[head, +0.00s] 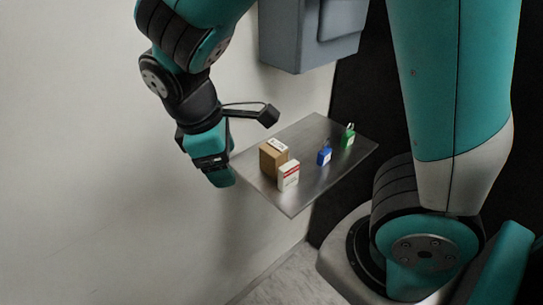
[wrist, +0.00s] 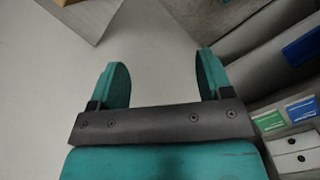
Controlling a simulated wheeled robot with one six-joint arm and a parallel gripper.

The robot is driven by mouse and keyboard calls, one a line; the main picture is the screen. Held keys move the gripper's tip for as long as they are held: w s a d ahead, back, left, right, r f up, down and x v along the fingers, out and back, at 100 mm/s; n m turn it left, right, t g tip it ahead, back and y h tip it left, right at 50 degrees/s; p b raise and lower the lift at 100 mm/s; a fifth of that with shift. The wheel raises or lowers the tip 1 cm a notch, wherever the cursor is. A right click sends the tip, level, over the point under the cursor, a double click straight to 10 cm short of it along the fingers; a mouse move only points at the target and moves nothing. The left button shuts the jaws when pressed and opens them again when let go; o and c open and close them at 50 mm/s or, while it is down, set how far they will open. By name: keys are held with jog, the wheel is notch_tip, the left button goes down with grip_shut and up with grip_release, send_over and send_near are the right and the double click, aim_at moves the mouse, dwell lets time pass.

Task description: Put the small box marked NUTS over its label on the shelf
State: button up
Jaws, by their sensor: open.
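A brown cardboard box (head: 271,160) with a pale label on top stands on a metal tray-like surface (head: 290,207). A smaller white and red box (head: 289,178) stands touching or close in front of it. The lettering is too small to read, so I cannot tell which is marked NUTS. My gripper (head: 220,178) hangs just left of the surface, beside the boxes. In the wrist view my gripper (wrist: 163,62) is open, with nothing between its fingers. A green label (wrist: 268,122) and a blue and green label (wrist: 300,109) show at right; their text is unreadable.
A blue padlock (head: 324,154) and a green padlock (head: 347,137) stand farther right on the surface. A grey wall box (head: 308,40) hangs above. White drawer fronts (wrist: 294,152) and a blue item (wrist: 302,47) show at the wrist view's right. Pale floor lies below the fingers.

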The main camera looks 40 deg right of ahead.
jog(key=w+f+n+h, duration=0.4)
jog(key=w+n+h, duration=0.1)
jog(key=h, duration=0.2)
jog(key=n+t+h+p, duration=0.1)
jog(key=n+h+p, duration=0.1)
jog(key=h+p, duration=0.25)
send_near(274, 148)
jog(key=shift+h, duration=0.25)
jog(key=d+f, duration=0.2)
jog(key=d, duration=0.2)
jog(key=shift+w+d+f+b, duration=0.1)
jog(key=shift+w+f+b, duration=0.1)
jog(key=shift+f+b, duration=0.2)
jog(key=p+x, duration=0.1)
jog(key=x, duration=0.1)
jog(key=r+p+x, duration=0.1)
jog(key=x, duration=0.1)
jog(key=shift+s+d+f+p, duration=0.1)
jog(key=shift+d+p, duration=0.2)
jog(key=shift+p, duration=0.1)
jog(key=shift+d+f, duration=0.25)
jog(key=shift+d, duration=0.15)
